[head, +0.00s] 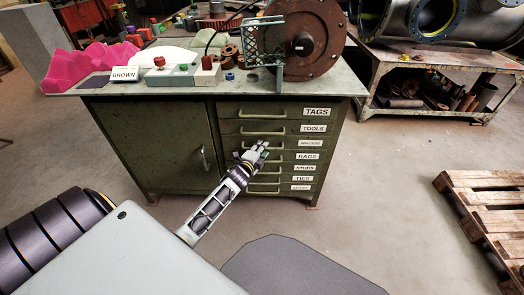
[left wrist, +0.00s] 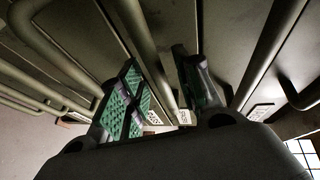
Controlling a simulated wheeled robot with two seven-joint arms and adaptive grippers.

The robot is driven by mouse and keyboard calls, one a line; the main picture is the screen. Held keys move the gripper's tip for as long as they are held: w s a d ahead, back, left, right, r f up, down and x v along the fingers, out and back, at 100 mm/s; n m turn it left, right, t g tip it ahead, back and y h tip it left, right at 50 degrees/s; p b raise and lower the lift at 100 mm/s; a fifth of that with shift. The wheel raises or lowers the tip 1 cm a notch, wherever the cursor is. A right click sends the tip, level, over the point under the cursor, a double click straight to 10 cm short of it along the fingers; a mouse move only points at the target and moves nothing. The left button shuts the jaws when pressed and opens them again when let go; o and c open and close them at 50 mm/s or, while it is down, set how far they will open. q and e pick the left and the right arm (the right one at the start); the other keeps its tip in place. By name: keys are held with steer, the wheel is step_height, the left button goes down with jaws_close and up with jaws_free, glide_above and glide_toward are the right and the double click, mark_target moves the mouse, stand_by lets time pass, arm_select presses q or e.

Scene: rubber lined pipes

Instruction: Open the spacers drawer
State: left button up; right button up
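The green cabinet's right side holds a stack of shut drawers with bar handles. Labels read TAGS, TOOLS, RAGS, STUDS and TIES. The bottom drawer's label (head: 301,188) and the third drawer's label (head: 310,142) are too small to read surely, so I cannot tell which says spacers. My left gripper (head: 262,147) is in front of the middle drawers and hides parts of their handles. In the left wrist view its green-padded fingers (left wrist: 163,98) are apart, with a handle bar (left wrist: 145,40) running between them. Contact is unclear. My right gripper is not in view.
The cabinet top (head: 345,82) carries a large rusty wheel (head: 303,40), a BROWN sign (head: 125,74), pink material (head: 88,62) and small parts. A cabinet door (head: 150,140) is left of the drawers. A wooden pallet (head: 490,215) lies at right. Floor between is clear.

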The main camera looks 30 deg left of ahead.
arm_select(q)
steer(key=shift+w, duration=0.3)
steer(key=shift+c, duration=0.3)
jaws_close()
